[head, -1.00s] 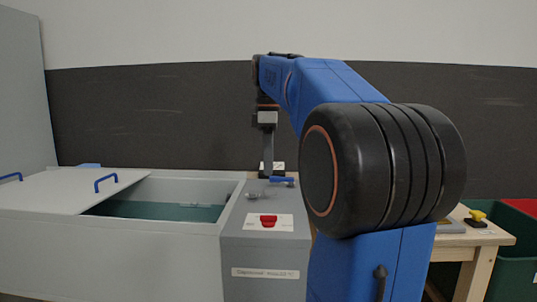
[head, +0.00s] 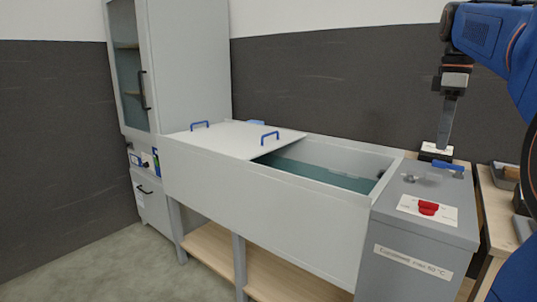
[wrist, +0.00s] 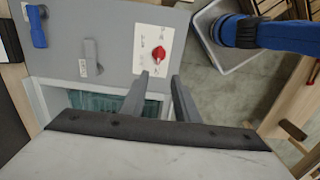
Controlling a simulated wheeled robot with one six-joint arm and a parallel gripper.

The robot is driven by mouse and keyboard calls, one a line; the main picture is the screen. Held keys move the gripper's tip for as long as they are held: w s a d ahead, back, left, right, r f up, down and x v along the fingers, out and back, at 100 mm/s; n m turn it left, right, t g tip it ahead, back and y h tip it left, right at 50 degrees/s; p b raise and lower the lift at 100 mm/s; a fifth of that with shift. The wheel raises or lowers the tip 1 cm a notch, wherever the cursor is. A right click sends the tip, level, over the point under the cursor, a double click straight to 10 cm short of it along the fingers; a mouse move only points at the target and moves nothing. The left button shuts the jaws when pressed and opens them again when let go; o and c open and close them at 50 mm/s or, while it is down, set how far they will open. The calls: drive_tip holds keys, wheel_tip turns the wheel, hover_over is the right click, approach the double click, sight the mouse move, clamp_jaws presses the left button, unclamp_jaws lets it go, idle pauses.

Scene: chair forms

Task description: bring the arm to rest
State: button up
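My gripper (head: 443,140) hangs pointing down at the right of the head view, behind the grey control box (head: 415,222). In the wrist view my gripper (wrist: 159,76) shows two dark fingers apart with nothing between them. The blue arm (head: 497,38) is raised and bent, and its right part is cut off by the picture's edge. In the head view the fingertips line up with a small black block with a white label (head: 436,153). I cannot tell whether they touch it.
A long grey bath (head: 265,210) with greenish water (head: 315,174) stands left of the control box. Its lid (head: 235,138) covers the left part. The box carries a red knob (head: 428,208) and a blue-handled valve (head: 448,166). A tall cabinet (head: 185,65) stands behind left. Floor is clear at front left.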

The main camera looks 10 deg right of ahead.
drive_tip(key=s+a+f+m+t, duration=0.1)
drive_tip(key=s+a+f+m, duration=0.2)
drive_tip(key=f, duration=0.7)
drive_tip(key=s+a+f+m+t, duration=0.2)
drive_tip(key=s+a+f+m, duration=0.1)
drive_tip(key=s+a+f, duration=0.5)
drive_tip(key=s+a+f+m+t, duration=0.1)
drive_tip(key=s+a+f+m, duration=0.2)
drive_tip(key=s+a+f, duration=0.3)
drive_tip(key=a+f, duration=0.4)
drive_tip(key=f, duration=0.4)
drive_tip(key=shift+s+a+t, duration=0.15)
drive_tip(key=shift+a+t, duration=0.05)
drive_tip(key=shift+t, duration=0.2)
